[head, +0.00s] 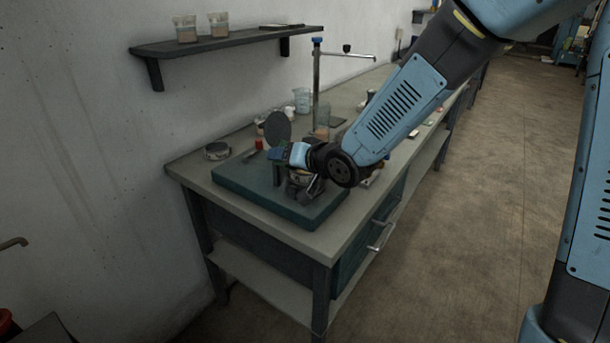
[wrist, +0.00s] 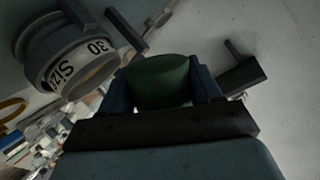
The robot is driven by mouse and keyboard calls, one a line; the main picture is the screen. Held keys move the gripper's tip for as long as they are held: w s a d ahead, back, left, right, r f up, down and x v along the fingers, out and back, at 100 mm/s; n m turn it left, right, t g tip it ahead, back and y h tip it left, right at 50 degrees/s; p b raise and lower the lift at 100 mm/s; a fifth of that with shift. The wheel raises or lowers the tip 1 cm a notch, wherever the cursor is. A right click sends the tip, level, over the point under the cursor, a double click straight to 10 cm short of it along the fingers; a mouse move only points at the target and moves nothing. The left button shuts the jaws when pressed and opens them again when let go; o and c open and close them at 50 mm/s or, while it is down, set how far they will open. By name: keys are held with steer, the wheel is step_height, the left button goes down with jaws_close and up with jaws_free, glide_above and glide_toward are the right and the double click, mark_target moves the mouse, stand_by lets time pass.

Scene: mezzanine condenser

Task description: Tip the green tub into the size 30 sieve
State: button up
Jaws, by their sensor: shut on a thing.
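My gripper (wrist: 164,88) is shut on the green tub (wrist: 160,78), with one dark blue finger on each side of it in the wrist view. The tub's contents are hidden. A round grey sieve (wrist: 72,62) with a pale band reading "SIZE 30" is at the upper left of that view, apart from the tub; the lettering looks upside down. In the head view my gripper (head: 279,155) is over the teal slab on the bench, and a round light-rimmed thing partly behind my wrist may be this sieve.
The teal slab (head: 243,189) lies on the near end of the bench (head: 190,173). A small round tin (head: 216,150) is left of it. A dark upright disc (head: 277,128), a tall stand (head: 316,75) and a clear beaker (head: 301,99) are behind. A wall shelf (head: 225,43) hangs above.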

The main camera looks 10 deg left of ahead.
steer(key=shift+s+a+n+t, duration=0.25)
steer(key=shift+s+n+t, duration=0.15)
steer(key=shift+s+n, duration=0.1)
steer(key=shift+s+a+f+n+t+b, duration=0.1)
steer(key=shift+s+f+n+t+b, duration=0.1)
steer(key=shift+f, duration=0.4)
steer(key=shift+s+a+f+n+t+b, duration=0.1)
steer(key=shift+s+f+n+b, duration=0.1)
steer(key=shift+f, duration=0.45)
steer(key=shift+s+a+f+n+t+b, duration=0.1)
steer(key=shift+s+f+n+b, duration=0.1)
steer(key=shift+f, duration=0.4)
steer(key=shift+s+a+f+n+t+b, duration=0.2)
steer(key=shift+s+f+n+t+b, duration=0.25)
steer(key=shift+n, duration=0.25)
steer(key=shift+s+a+f+n+t+b, duration=0.15)
steer(key=shift+s+f+n+t+b, duration=0.2)
steer(key=shift+s+f+n+t, duration=0.25)
